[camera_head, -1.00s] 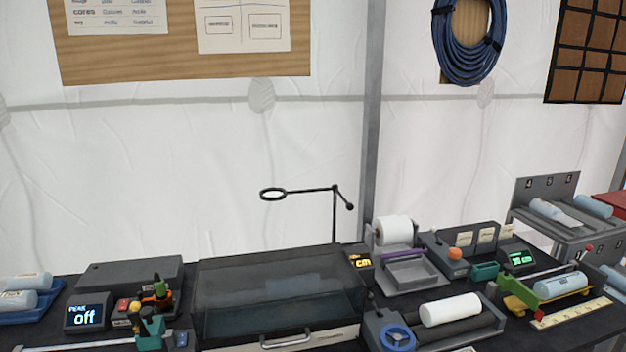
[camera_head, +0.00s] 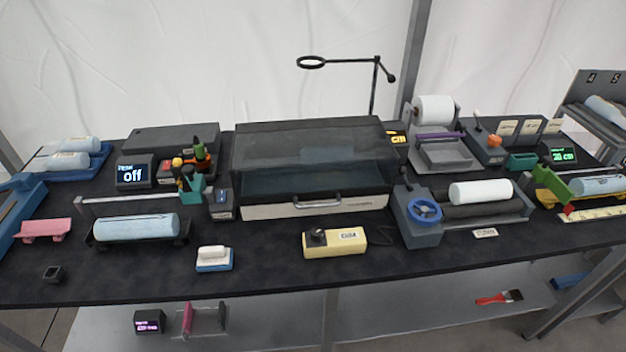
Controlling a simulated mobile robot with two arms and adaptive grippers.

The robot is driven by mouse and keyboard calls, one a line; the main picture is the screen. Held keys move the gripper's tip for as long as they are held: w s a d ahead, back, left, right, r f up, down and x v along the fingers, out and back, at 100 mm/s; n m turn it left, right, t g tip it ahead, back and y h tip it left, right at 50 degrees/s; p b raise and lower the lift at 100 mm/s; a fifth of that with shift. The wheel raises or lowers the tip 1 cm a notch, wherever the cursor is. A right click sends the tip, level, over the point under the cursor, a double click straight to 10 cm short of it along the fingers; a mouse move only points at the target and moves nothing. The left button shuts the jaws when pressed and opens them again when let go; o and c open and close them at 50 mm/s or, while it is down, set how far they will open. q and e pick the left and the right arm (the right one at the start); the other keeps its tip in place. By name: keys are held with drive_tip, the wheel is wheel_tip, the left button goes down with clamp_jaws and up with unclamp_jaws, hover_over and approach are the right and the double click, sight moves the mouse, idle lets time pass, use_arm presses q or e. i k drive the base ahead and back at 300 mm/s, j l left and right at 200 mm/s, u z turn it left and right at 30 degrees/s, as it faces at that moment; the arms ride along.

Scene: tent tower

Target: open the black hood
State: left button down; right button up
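The black hood (camera_head: 310,151) is a dark, see-through cover in the middle of the table, towards the back. It is closed over a pale base box (camera_head: 345,204). A grey bar handle (camera_head: 316,203) runs along its lower front edge. Neither of my grippers is in view, and nothing touches the hood or its handle.
On the dark table (camera_head: 270,277), a yellow device (camera_head: 335,243) and a white-and-blue block (camera_head: 214,258) lie in front of the hood. A roller unit with a blue handwheel (camera_head: 424,211) stands close on its right; a grey tool holder (camera_head: 221,205) stands on its left. A ring-headed lamp (camera_head: 375,85) rises behind.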

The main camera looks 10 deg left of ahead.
sight(295, 162)
drive_tip(key=k+j, duration=0.35)
drive_tip(key=k+j+z, duration=0.15)
drive_tip(key=k+j, duration=0.15)
drive_tip(key=j, duration=0.3)
